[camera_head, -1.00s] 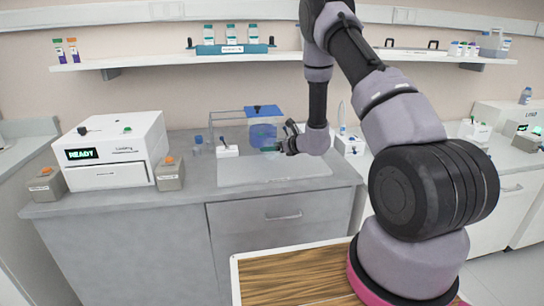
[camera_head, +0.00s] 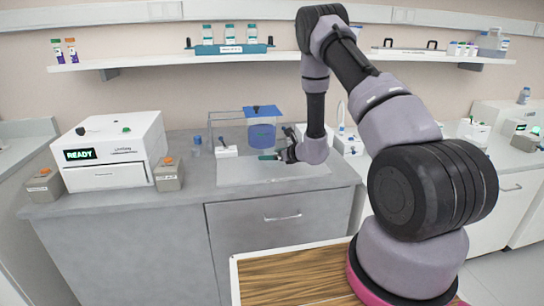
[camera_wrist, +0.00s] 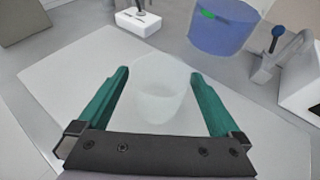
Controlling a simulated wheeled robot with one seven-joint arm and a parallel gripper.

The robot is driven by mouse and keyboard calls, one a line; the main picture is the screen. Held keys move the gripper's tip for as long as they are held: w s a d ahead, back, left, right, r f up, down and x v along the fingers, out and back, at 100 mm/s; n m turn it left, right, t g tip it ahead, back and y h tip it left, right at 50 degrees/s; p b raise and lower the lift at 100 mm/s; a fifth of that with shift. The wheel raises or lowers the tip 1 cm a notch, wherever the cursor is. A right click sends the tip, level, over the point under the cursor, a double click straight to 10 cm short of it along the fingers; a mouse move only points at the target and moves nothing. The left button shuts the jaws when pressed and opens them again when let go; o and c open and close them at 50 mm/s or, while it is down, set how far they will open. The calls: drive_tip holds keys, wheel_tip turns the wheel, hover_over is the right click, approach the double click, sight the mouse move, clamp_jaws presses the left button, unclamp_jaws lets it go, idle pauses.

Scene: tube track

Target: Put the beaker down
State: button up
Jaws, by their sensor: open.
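The beaker (camera_wrist: 160,103) is a small, clear, pale vessel. In the wrist view it stands on a white mat (camera_wrist: 70,85), between the two teal fingers of my gripper (camera_wrist: 160,75). The fingers are spread, with a visible gap on each side of the beaker. In the head view my gripper (camera_head: 268,157) is low over the mat on the grey bench. The beaker cannot be made out clearly there.
A blue container (camera_head: 262,134) stands behind my gripper, and a small white block (camera_head: 227,151) is to its left. A white machine reading READY (camera_head: 115,150) is further left. White equipment (camera_head: 348,143) stands close on the right. A shelf (camera_head: 290,57) runs above.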

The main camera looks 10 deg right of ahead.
drive_tip(key=v, duration=1.1)
drive_tip(key=shift+s+d+r, duration=0.15)
drive_tip(key=shift+s+d, duration=0.05)
drive_tip(key=shift+s, duration=0.1)
drive_tip(key=s+a+r+n+g+y, duration=0.25)
drive_tip(key=s+a+r+n, duration=0.35)
drive_tip(key=r, duration=0.6)
drive_tip(key=s+a+r+n+g+y, duration=0.2)
drive_tip(key=s+a+r+n+g, duration=0.4)
drive_tip(key=r, duration=0.5)
drive_tip(key=s+d+r+n+t+h, duration=0.2)
drive_tip(key=s+d+r+n+h, duration=0.3)
drive_tip(key=s, duration=0.4)
drive_tip(key=s+d+r+n+t+h, duration=0.2)
drive_tip(key=s+d+r+n+h, duration=0.3)
drive_tip(key=s, duration=0.5)
drive_tip(key=shift+d+r+n, duration=0.85)
drive_tip(key=shift+r+n, duration=0.3)
drive_tip(key=shift+n, duration=0.45)
drive_tip(key=shift+t, duration=0.25)
